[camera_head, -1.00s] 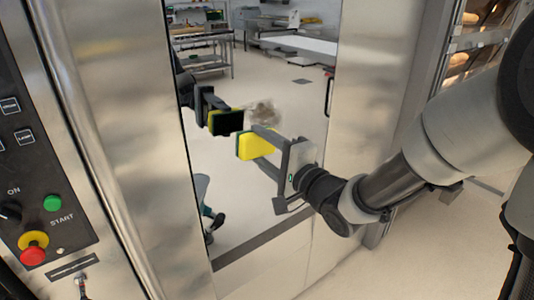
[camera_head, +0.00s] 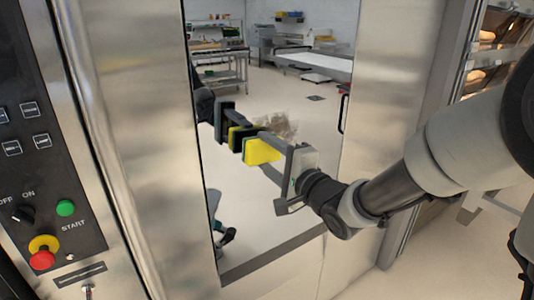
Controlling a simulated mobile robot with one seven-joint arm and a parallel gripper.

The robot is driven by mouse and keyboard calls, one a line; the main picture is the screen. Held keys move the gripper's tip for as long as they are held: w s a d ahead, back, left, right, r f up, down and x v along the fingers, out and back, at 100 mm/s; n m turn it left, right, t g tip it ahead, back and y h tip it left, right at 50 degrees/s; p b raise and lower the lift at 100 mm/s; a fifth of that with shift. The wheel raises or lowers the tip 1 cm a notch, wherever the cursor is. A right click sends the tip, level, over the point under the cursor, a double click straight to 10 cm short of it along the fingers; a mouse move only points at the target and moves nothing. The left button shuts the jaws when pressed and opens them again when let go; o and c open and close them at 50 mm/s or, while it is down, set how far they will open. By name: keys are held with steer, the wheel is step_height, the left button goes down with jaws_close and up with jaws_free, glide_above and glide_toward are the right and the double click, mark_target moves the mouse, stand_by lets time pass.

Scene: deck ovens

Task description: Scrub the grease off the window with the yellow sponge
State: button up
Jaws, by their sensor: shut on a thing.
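The yellow sponge (camera_head: 261,151) is held between the fingers of my gripper (camera_head: 270,156), which is shut on it. The window (camera_head: 262,212) is a tall reflective pane in the steel oven door. A brownish grease smear (camera_head: 280,125) is on the pane, just above and right of the sponge. The sponge's dark-backed reflection (camera_head: 236,135) shows in the glass just left of the sponge. The sponge is very close to the glass; I cannot tell whether it touches. The gripper's upper finger partly overlaps the smear's lower edge.
Steel door frame borders the pane at left (camera_head: 130,110) and right (camera_head: 385,120). A control panel (camera_head: 40,150) with green and red buttons is at far left. A rack with baked goods (camera_head: 480,60) stands at the right. The pane reflects tables and floor.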

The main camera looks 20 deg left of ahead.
mark_target(297, 132)
steer(key=shift+x, duration=0.9)
steer(key=shift+w+d+r+p, duration=0.1)
steer(key=shift+w+d+p, duration=0.85)
steer(key=shift+w+d, duration=0.05)
steer(key=shift+w+d+p, duration=1)
steer(key=shift+w+d, duration=0.1)
steer(key=shift+w, duration=0.3)
steer(key=shift+w+d+p, duration=1)
steer(key=shift+w+d, duration=0.1)
steer(key=shift+w, duration=0.25)
steer(key=shift+w+d, duration=0.2)
steer(key=shift+w, duration=0.05)
steer(key=shift+w+d+p, duration=1.05)
steer(key=shift+w, duration=0.25)
steer(key=shift+s, duration=0.1)
steer(key=shift+s+a+p, duration=0.35)
steer(key=shift+s+a, duration=0.65)
steer(key=shift+s, duration=0.3)
steer(key=shift+s+a, duration=1.35)
steer(key=shift+s, duration=0.05)
